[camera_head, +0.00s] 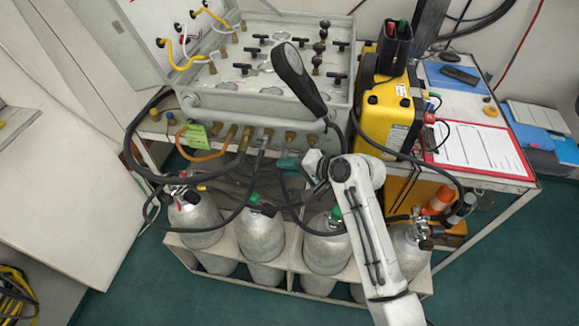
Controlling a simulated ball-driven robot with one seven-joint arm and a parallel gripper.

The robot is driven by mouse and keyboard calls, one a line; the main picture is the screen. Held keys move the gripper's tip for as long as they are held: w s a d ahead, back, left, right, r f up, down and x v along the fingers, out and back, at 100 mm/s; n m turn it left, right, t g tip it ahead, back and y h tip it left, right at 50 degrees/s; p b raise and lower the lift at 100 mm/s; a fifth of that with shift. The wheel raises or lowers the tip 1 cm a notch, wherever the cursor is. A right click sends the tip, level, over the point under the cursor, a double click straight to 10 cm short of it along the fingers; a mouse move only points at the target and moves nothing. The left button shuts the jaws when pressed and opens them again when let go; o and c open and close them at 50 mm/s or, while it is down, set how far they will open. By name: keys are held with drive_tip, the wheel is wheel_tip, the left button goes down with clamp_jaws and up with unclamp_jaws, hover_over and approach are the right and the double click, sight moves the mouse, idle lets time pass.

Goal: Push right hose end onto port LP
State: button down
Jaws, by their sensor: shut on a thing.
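The air panel (255,105) is a grey box with a row of brass ports along its lower front edge. The port labels are too small to read, so I cannot tell which port is LP. My gripper (309,163) is just below the right part of this row, near the rightmost brass ports (291,137). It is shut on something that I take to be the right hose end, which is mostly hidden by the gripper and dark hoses. I cannot tell whether that end touches a port. A teal piece (288,163) shows just left of the gripper.
Several grey cylinders (261,236) stand in a rack below the panel, with black hoses looping around them. An orange hose (200,154) and a green tag (195,136) hang at the left ports. A yellow case (389,115) and a red clipboard (477,147) are at right.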

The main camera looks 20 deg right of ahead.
drive_tip(key=shift+w+d+r+b, duration=0.15)
drive_tip(key=shift+w+d+b, duration=0.3)
drive_tip(key=shift+w+d, duration=0.45)
idle(1.0)
drive_tip(key=c, duration=1)
unclamp_jaws()
drive_tip(key=shift+w+a, duration=0.1)
drive_tip(key=shift+w, duration=0.05)
drive_tip(key=v, duration=1.1)
drive_tip(key=s+a+f+n+g+h, duration=0.3)
drive_tip(key=s+f+n+g, duration=0.2)
drive_tip(key=s+f, duration=0.95)
drive_tip(key=s+n+g+h, duration=0.1)
drive_tip(key=s, duration=0.4)
drive_tip(key=s+d+n+g+h, duration=0.1)
drive_tip(key=s+g, duration=0.1)
drive_tip(key=s, duration=0.4)
drive_tip(key=s+d+n+g+h+b, duration=0.1)
drive_tip(key=s+h, duration=0.1)
drive_tip(key=s, duration=0.3)
drive_tip(key=shift+s+f+n, duration=0.1)
drive_tip(key=shift+s+n, duration=0.3)
